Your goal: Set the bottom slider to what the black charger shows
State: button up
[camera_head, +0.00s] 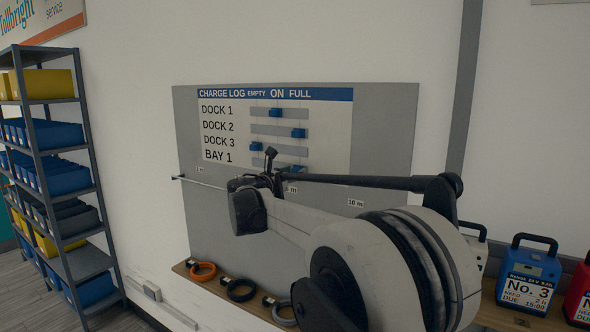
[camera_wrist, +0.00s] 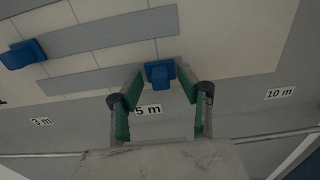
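The charge log board (camera_head: 183,130) has several rows: DOCK 1, DOCK 2, DOCK 3 and, at the bottom, BAY 1, under EMPTY, ON and FULL. In the wrist view the bottom slider (camera_wrist: 160,73), a blue block, sits near the right end of its grey track (camera_wrist: 85,80). My gripper (camera_wrist: 160,78) has its green-padded fingers on either side of this slider, with narrow gaps showing. In the head view my arm partly hides the bottom row.
Higher blue sliders sit on DOCK 1 (camera_head: 275,112), DOCK 2 (camera_head: 298,133) and DOCK 3 (camera_head: 256,147). A blue charger (camera_head: 528,272) and a red charger (camera_head: 580,295) stand at right. A shelf of bins (camera_head: 60,100) stands left.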

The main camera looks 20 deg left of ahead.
jog(key=shift+w+d, duration=0.1)
jog(key=shift+w, duration=0.45)
grip_shut()
